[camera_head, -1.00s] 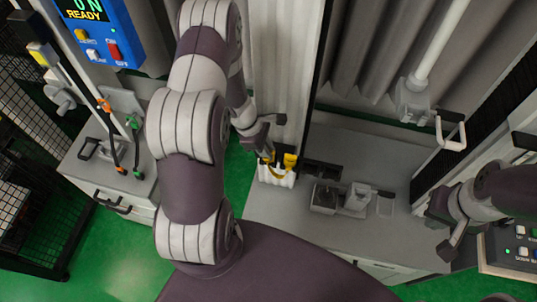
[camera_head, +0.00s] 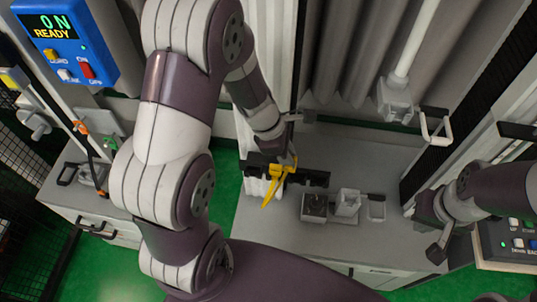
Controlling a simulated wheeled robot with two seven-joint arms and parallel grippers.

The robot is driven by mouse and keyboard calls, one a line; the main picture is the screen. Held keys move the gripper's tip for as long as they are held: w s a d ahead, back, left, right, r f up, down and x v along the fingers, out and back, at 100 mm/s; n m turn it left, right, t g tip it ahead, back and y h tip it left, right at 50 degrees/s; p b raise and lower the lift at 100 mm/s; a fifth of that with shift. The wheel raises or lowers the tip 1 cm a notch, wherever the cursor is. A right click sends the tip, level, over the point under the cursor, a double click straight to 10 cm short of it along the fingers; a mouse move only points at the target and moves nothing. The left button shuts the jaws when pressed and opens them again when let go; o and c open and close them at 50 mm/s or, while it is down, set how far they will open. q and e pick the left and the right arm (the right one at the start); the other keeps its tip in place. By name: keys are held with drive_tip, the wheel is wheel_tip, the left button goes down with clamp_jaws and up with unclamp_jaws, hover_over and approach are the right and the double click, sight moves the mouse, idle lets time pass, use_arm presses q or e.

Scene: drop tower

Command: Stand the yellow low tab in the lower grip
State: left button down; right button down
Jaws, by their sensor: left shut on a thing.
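My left gripper (camera_head: 287,158) is shut on the yellow low tab (camera_head: 272,186), in front of and above the white holder (camera_head: 254,186). The tab hangs tilted below the fingers, its lower end toward the lower left. More yellow shows by the fingers; I cannot tell whether it is a second piece. A grey fixture (camera_head: 347,203), which looks like the lower grip, stands on the bench to the right, apart from the tab. My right gripper (camera_head: 437,228) is at the right, away from the tab; its finger opening is unclear.
A dark open box (camera_head: 314,207) stands left of the grey fixture. A dark slotted tray (camera_head: 315,178) is behind it. A grey head (camera_head: 396,105) with a handle hangs on a white rod above the bench (camera_head: 290,240). A blue display (camera_head: 62,40) is at upper left.

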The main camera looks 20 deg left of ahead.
use_arm(q)
drive_tip(key=shift+s+d+r, duration=0.1)
drive_tip(key=shift+d+r, duration=0.2)
drive_tip(key=shift+d, duration=0.1)
drive_tip(key=shift+r, duration=0.15)
idle(0.5)
